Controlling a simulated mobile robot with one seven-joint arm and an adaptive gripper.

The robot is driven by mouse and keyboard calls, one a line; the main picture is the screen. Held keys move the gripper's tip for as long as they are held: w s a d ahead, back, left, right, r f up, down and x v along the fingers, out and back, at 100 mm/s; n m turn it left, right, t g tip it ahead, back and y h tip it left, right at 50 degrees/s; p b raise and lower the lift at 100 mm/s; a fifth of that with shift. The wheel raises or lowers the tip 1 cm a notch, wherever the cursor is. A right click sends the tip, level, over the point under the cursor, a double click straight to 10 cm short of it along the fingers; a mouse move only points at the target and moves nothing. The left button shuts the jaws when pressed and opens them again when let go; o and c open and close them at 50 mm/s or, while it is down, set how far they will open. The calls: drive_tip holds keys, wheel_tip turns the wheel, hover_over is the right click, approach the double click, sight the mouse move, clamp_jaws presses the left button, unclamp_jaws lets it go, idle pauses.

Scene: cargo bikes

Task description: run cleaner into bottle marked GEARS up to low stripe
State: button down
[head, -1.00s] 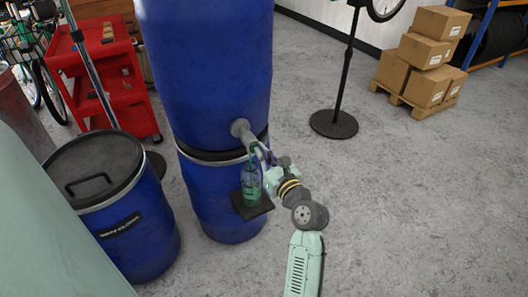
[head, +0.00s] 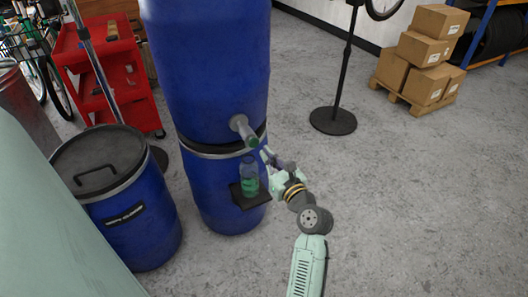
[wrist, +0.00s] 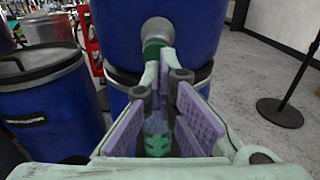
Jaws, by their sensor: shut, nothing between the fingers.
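The bottle (head: 250,178) is clear with green in its lower part and stands upright on a small black shelf (head: 250,200) on the front of the blue drum. It also shows in the wrist view (wrist: 158,138), between and behind my fingers. Its marking and stripes are too small to read, and I cannot tell the liquid level from the green print. Above it a grey tap (head: 240,126) with a green end (head: 249,140) sticks out of the upper drum (head: 208,70).
A lidded blue drum (head: 125,215) with a black label stands at left, a red tool cart (head: 108,75) behind it. A black round-based stand (head: 333,121) and a pallet of boxes (head: 425,60) stand at back right. The floor at right is clear.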

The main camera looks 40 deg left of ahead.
drive_tip(key=b+v, duration=0.1)
drive_tip(key=v, duration=0.7)
drive_tip(key=shift+f, duration=0.2)
